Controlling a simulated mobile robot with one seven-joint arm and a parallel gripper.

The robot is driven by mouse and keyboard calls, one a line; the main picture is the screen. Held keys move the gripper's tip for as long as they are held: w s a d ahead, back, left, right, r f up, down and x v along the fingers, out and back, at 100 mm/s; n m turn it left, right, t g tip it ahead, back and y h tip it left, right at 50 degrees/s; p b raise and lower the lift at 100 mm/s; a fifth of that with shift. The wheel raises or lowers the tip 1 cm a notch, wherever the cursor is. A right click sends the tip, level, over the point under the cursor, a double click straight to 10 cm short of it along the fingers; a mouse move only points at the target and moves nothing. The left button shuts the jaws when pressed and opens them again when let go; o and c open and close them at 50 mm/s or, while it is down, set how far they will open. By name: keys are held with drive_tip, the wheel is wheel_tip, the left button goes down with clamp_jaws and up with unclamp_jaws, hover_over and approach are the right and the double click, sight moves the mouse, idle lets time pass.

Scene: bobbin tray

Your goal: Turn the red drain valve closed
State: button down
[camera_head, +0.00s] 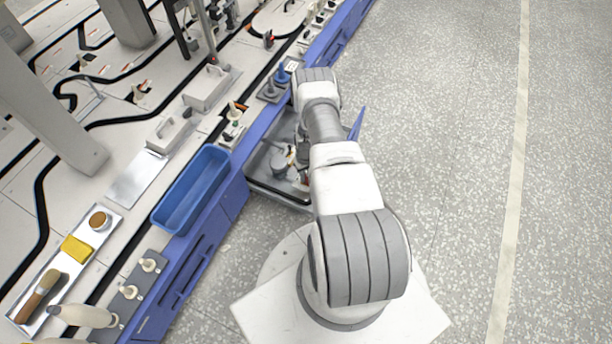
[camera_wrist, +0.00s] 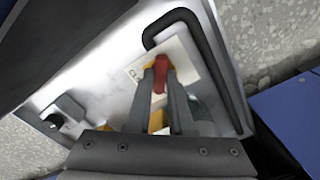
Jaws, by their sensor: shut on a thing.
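The red drain valve handle (camera_wrist: 160,74) shows in the wrist view, in front of a white label plate on a metal panel. My gripper (camera_wrist: 160,84) has its two dark fingers on either side of the red handle, shut on it. The valve body is mostly hidden by the fingers.
A black bent pipe (camera_wrist: 205,60) runs close to the right of the plate. A dark block (camera_wrist: 68,112) sits on the panel at left. In the head view a blue bin (camera_head: 192,188) stands on the bench. An open blue door (camera_head: 357,123) is beside my arm; the floor at right is clear.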

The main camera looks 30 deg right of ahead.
drive_tip(key=m, duration=0.5)
drive_tip(key=shift+m, duration=0.3)
drive_tip(key=m, duration=0.4)
drive_tip(key=shift+m, duration=0.3)
drive_tip(key=c, duration=0.8)
unclamp_jaws()
wheel_tip(320, 180, up, 18)
drive_tip(key=p, duration=0.6)
drive_tip(key=shift+f+p, duration=0.25)
drive_tip(key=shift+p, duration=0.1)
